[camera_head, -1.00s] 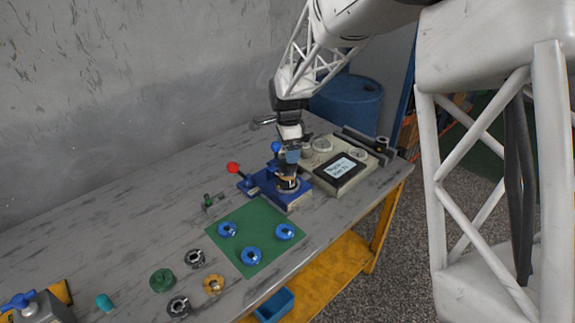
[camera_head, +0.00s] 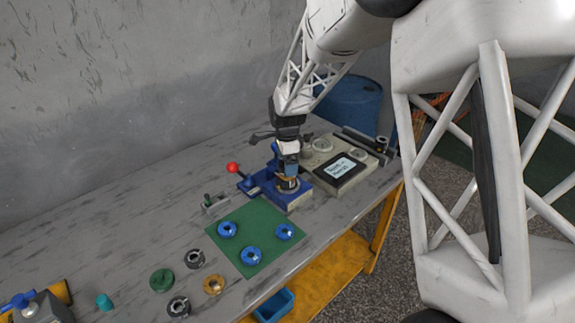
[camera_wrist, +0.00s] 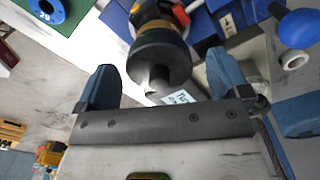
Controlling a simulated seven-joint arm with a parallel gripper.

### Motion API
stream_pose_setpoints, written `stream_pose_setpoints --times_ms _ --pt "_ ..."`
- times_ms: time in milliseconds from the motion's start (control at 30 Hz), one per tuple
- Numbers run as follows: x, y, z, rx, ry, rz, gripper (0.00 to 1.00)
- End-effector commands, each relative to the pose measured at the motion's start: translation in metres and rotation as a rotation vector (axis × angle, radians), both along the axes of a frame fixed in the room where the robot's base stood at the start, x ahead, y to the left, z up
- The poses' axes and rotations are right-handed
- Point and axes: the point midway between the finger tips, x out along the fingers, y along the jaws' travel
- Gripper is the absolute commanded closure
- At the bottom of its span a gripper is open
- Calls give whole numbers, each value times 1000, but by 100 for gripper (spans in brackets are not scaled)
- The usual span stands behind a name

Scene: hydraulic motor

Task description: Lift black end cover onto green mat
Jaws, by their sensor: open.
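The black end cover (camera_wrist: 160,55) sits on top of the motor stack in the wrist view, with a darker stub at its centre. The stack stands in the blue fixture (camera_head: 290,200). My gripper (camera_head: 288,172) is above the fixture, pointing down. In the wrist view my gripper (camera_wrist: 166,82) is open, its blue fingers apart on either side of the cover's near part; I cannot tell whether they touch it. The green mat (camera_head: 232,247) lies left of and nearer than the fixture, with several centimetres of bare green between its blue rings. In the head view my gripper largely hides the cover.
Three blue rings (camera_head: 252,255) lie on the mat. A red-knobbed lever (camera_head: 233,168) stands beside the fixture, and a blue knob (camera_wrist: 298,28) is close to one finger. A beige control box (camera_head: 340,172) stands right. Loose metal and green rings (camera_head: 161,280) lie left of the mat.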

Motion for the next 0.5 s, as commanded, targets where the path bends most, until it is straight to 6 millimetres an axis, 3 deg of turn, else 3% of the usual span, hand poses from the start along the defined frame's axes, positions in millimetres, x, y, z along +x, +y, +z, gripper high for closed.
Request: stream_pose_setpoints --times_ms 267,500 --pt "0 0 0 0 0 0 6" --pt "0 0 0 0 0 0 41"
